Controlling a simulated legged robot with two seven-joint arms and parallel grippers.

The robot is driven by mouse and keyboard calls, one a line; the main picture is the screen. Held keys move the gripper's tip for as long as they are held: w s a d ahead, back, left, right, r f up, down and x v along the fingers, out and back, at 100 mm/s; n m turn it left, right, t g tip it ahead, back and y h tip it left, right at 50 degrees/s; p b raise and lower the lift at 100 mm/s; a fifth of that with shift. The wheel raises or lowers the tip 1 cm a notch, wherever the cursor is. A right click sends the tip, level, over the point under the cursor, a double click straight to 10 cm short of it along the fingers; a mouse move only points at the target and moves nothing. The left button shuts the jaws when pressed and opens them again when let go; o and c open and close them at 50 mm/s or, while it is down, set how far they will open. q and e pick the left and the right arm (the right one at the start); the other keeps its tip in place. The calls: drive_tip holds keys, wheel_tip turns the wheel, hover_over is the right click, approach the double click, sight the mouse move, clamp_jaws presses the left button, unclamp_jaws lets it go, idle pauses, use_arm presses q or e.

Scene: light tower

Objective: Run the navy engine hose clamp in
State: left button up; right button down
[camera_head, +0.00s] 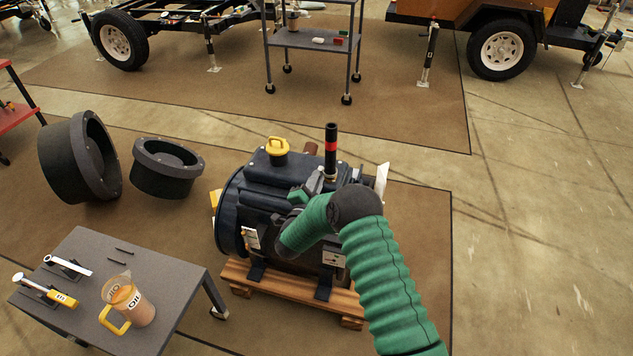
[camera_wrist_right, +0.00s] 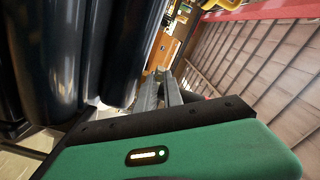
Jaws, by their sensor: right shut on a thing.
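The navy engine (camera_head: 265,185) sits on a wooden pallet. An upright black hose with a red band (camera_head: 331,150) stands on its top, with a small pale metal fitting, seemingly the hose clamp (camera_head: 330,181), around its foot. My right gripper (camera_head: 318,186) reaches in from the front and is shut at this clamp. The wrist view shows its two grey fingers (camera_wrist_right: 168,90) close together beside the engine's dark rounded side (camera_wrist_right: 70,50). A small bright tip shows between them; the rest of the clamp is hidden. My left gripper is not in view.
A yellow cap (camera_head: 277,146) stands on the engine top, left of the hose. A grey table (camera_head: 170,270) at front left holds an oil jug (camera_head: 140,308) and tools. Two black ring-shaped parts (camera_head: 168,165) lie behind it. The floor at right is clear.

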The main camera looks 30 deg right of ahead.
drive_tip(key=m, duration=0.2)
drive_tip(key=f+m+b, duration=0.1)
drive_tip(key=m, duration=0.1)
drive_tip(key=shift+a+f+m, duration=0.1)
drive_tip(key=shift+a+m, duration=0.1)
drive_tip(key=shift+m, duration=0.1)
drive_tip(key=m+b, duration=0.2)
drive_tip(key=m, duration=0.2)
drive_tip(key=m+b, duration=0.2)
drive_tip(key=m, duration=0.3)
drive_tip(key=shift+f, duration=0.1)
drive_tip(key=m+b, duration=0.2)
drive_tip(key=m, duration=0.1)
drive_tip(key=shift+m, duration=0.3)
drive_tip(key=m+b, duration=0.2)
drive_tip(key=m, duration=0.2)
drive_tip(key=shift+m+b, duration=0.3)
drive_tip(key=shift+b, duration=0.05)
drive_tip(key=m+b, duration=0.2)
drive_tip(key=m, duration=0.1)
drive_tip(key=shift+m, duration=0.3)
drive_tip(key=m+b, duration=0.4)
drive_tip(key=m, duration=0.1)
drive_tip(key=shift+w, duration=0.1)
drive_tip(key=shift+r+m+b, duration=0.2)
drive_tip(key=shift+m+b, duration=0.8)
drive_tip(key=shift+m, duration=0.5)
